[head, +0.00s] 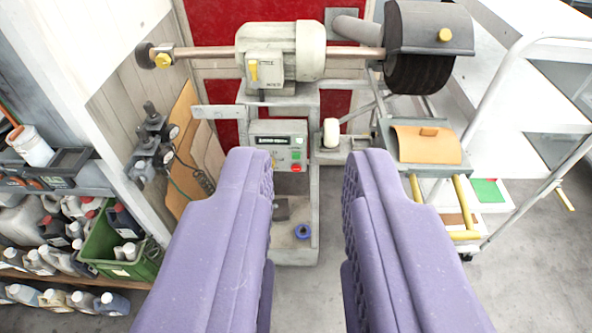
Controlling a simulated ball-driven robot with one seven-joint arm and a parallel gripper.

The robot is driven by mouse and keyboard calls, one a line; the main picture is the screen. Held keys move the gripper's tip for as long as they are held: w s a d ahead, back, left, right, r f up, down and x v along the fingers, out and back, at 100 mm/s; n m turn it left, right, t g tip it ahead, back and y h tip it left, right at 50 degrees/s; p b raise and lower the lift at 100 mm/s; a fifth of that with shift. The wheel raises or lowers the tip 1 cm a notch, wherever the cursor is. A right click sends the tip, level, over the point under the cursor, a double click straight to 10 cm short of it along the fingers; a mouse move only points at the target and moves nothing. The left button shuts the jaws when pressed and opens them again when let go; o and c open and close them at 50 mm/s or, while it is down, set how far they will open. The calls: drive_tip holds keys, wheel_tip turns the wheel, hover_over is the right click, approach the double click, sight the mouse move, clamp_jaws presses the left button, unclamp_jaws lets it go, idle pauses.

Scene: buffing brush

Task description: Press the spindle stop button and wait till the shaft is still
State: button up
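The buffing machine's grey motor housing (270,50) sits on a pedestal. A copper-coloured shaft (352,54) runs out both sides, with a dark round brush (418,72) under a grey hood (430,28) at the right. One still frame does not show whether the shaft turns. The control box (262,128) below the motor has a small dark display, a green button (297,155) and a red button (296,168); any lettering is too small to read. My gripper (311,168) is open and empty, its two purple fingers wide apart. The buttons show between the fingertips, near the left one.
A tan padded work rest (427,147) stands under the brush. A white-framed trolley (520,70) is at the right. At the left are a shelf with bottles, a green crate (105,245) and wall-mounted fittings (152,140). A blue ring (303,231) lies on the pedestal base.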

clamp_jaws()
idle(1.4)
